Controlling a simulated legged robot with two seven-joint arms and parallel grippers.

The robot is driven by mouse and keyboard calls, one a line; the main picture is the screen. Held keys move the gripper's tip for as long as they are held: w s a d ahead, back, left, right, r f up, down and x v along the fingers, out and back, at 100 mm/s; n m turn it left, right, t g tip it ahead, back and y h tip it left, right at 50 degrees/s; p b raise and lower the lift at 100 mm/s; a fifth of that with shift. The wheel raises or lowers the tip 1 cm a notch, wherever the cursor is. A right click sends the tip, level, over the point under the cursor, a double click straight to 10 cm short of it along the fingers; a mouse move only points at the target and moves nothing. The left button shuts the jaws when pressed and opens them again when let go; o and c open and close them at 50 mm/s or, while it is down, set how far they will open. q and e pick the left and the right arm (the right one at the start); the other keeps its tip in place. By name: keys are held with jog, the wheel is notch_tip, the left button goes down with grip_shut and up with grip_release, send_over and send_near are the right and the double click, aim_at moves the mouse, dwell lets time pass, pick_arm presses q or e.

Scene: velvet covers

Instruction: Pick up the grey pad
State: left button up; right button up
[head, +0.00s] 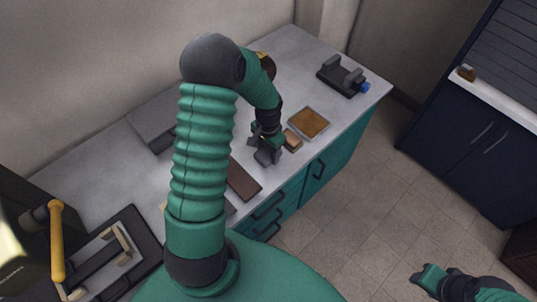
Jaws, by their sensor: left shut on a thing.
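My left gripper (267,150) is over the grey worktop (320,50), near its front edge. It is shut on a small grey piece, which looks like the grey pad (267,157); the fingers hide much of it, and I cannot tell whether it touches the worktop. A tan block (293,140) lies just right of the gripper. My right gripper (430,277) is at the bottom right, over the floor, away from the worktop; its fingers are too small to read.
A brown slab (243,180) lies left of the gripper. A grey box (150,120) is behind my arm. A yellow-handled machine (57,240) stands at the left.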

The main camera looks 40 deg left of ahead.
pick_arm(q)
jog(key=d+r+b, duration=0.1)
jog(key=d, duration=0.7)
jog(key=s+d+r+b, duration=0.1)
jog(key=d, duration=0.7)
jog(key=shift+s+r, duration=0.25)
jog(key=shift+r, duration=0.05)
